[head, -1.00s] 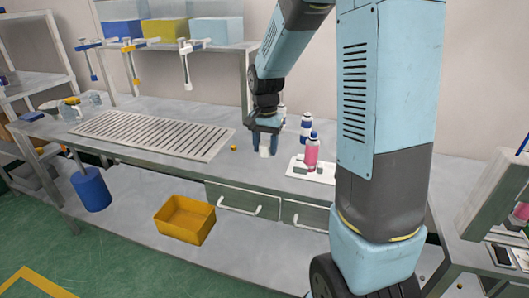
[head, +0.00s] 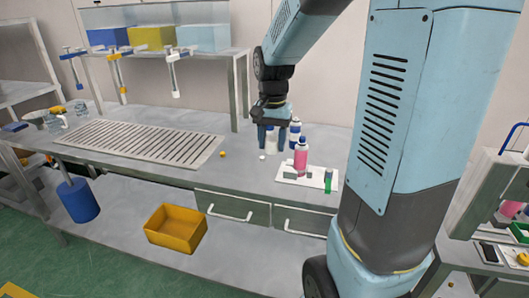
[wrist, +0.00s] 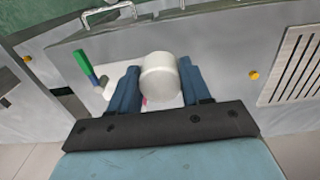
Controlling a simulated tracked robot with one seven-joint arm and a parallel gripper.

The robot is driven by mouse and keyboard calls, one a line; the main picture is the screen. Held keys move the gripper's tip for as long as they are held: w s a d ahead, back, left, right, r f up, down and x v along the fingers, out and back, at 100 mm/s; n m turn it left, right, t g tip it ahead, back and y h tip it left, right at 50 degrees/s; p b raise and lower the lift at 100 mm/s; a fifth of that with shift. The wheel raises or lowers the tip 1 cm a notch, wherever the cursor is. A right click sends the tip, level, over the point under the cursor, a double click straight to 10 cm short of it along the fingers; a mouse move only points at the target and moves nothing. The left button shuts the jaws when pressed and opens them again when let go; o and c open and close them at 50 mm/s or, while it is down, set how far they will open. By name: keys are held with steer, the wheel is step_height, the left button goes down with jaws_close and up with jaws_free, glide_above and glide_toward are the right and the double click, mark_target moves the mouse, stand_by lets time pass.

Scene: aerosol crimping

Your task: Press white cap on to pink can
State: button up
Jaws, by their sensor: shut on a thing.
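The pink can (head: 300,160) stands upright on a white fixture (head: 290,177) on the workbench. Its top looks pale. My gripper (head: 271,147) is left of the can, fingers pointing down, apart from it. In the wrist view, its blue fingers are shut on a smooth white cylinder (wrist: 160,75), which looks like the white cap. Behind it, the fixture (wrist: 118,72) and a bit of pink show; most of the can is hidden. In the head view, a small white piece (head: 262,157) shows below the left finger; I cannot tell whether it is the held thing.
A blue-and-white can (head: 295,133) stands behind the pink can. A green piece (head: 328,181) is at the fixture's right end. A yellow knob (head: 222,154) and a slotted plate (head: 135,143) lie left. A yellow bin (head: 175,228) is on the shelf below.

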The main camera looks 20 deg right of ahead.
step_height(320, 180, up, 6)
steer(key=f, duration=0.1)
glide_above(302, 137)
steer(key=shift+s+r, duration=0.2)
steer(key=shift+r, duration=0.05)
steer(key=shift+f, duration=3.85)
steer(key=o, duration=1.5)
steer(key=shift+w, duration=0.1)
steer(key=shift+r, duration=0.2)
steer(key=shift+r, duration=3.35)
steer(key=shift+c, duration=0.3)
